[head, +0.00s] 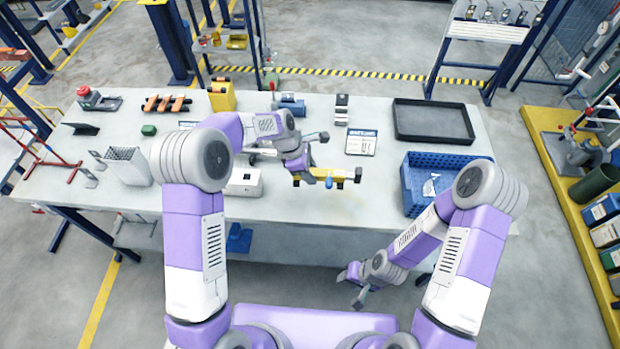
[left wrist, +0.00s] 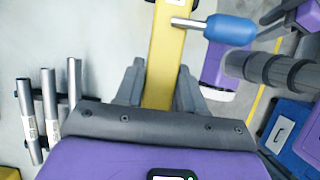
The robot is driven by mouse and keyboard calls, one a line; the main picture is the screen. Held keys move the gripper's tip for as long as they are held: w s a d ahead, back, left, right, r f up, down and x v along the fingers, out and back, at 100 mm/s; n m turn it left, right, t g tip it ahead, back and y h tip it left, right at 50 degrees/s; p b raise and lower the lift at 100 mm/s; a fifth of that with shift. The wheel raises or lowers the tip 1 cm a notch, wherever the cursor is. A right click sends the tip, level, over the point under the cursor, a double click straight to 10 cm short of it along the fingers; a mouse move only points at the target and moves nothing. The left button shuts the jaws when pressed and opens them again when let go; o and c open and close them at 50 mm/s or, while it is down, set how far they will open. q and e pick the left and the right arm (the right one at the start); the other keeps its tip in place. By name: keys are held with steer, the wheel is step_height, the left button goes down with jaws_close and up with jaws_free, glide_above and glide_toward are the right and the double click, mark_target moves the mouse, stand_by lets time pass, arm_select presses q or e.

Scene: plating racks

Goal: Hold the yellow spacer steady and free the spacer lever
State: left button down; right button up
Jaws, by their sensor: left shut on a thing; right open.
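The yellow spacer (head: 335,172) is a bar with dark ends at the middle of the table near its front edge. My left gripper (head: 304,174) is shut on its left part; in the left wrist view the yellow spacer (left wrist: 165,60) runs between the fingers (left wrist: 159,88). The spacer lever (head: 328,183) has a blue grip on the spacer's front side. In the left wrist view the lever (left wrist: 230,28) shows a metal rod and blue grip sticking out right. My right gripper (head: 358,285) is open and empty, below and in front of the table edge.
A blue crate (head: 408,190) stands right of the spacer, with a black tray (head: 432,108) behind it. A white box (head: 244,182) stands to the left. A printed card (head: 361,142) lies behind the spacer. The table front around the spacer is clear.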

arm_select(q)
steer(key=shift+r, duration=0.3)
steer(key=shift+f, duration=0.1)
steer(key=shift+f+b, duration=2.55)
steer(key=shift+f, duration=1.85)
steer(key=shift+f+b, duration=0.35)
steer(key=shift+f, duration=0.25)
steer(key=c, duration=0.7)
jaws_free()
jaws_close()
